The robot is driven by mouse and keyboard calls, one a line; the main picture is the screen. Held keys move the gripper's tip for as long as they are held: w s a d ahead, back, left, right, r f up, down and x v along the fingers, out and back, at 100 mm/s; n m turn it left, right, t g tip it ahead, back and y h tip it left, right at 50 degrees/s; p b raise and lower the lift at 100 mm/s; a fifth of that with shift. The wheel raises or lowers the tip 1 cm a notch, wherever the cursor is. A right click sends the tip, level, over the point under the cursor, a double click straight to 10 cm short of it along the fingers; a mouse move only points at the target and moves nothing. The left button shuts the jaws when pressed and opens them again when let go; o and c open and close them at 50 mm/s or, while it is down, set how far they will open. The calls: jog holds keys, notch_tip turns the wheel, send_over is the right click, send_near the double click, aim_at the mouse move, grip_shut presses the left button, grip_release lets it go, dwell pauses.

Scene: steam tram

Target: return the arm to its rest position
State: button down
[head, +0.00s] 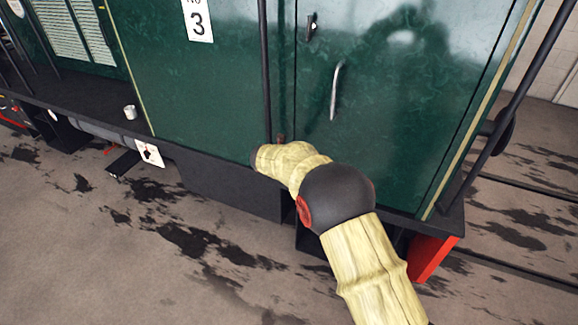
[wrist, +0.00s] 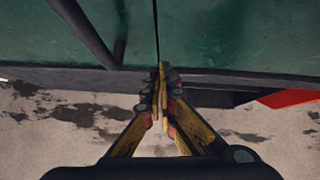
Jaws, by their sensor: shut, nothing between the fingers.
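My gripper (wrist: 163,72) shows in the wrist view with its yellow and black fingers together at the tips and nothing between them. The fingertips point at the lower edge of the tram's green side, by the seam between two panels. I cannot tell whether they touch it. In the head view my arm, in a pale yellow cover with a dark joint, reaches up from the bottom right to the tram. It hides most or all of my gripper there.
The green tram side (head: 200,80) has a closed door with a pale handle (head: 336,92). A dark vertical rail (head: 265,70) stands left of the door, close to my arm. A small metal cup (head: 130,112) is on the ledge at left. The stained floor (head: 110,260) is open at lower left.

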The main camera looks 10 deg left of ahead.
jog(key=s+a+r+n+y, duration=0.2)
jog(key=s+a+n+y, duration=0.6)
jog(key=n, duration=0.8)
jog(key=s+d+r+n+g+b, duration=0.1)
jog(key=s+r+n+g, duration=0.1)
jog(key=s+n, duration=0.3)
jog(key=s+d+r+n+g+b, duration=0.1)
jog(key=s+d+r+n+g, duration=0.1)
jog(key=s+n, duration=0.3)
jog(key=s+d+r+n+h+b, duration=0.1)
jog(key=s+d+n+h+b, duration=0.1)
jog(key=s+d, duration=0.8)
jog(key=s+d+r+n+h+b, duration=0.2)
jog(key=s+d+n+b, duration=0.2)
jog(key=s+d, duration=0.7)
jog(key=s+d+r+n+h+b, duration=0.1)
jog(key=s+d+n+h+b, duration=0.2)
jog(key=s+d, duration=0.8)
jog(key=d+n+b, duration=0.1)
jog(key=d+n, duration=0.1)
jog(key=d, duration=0.8)
jog(key=shift+d+r+t, duration=0.15)
jog(key=shift+d+t, duration=0.15)
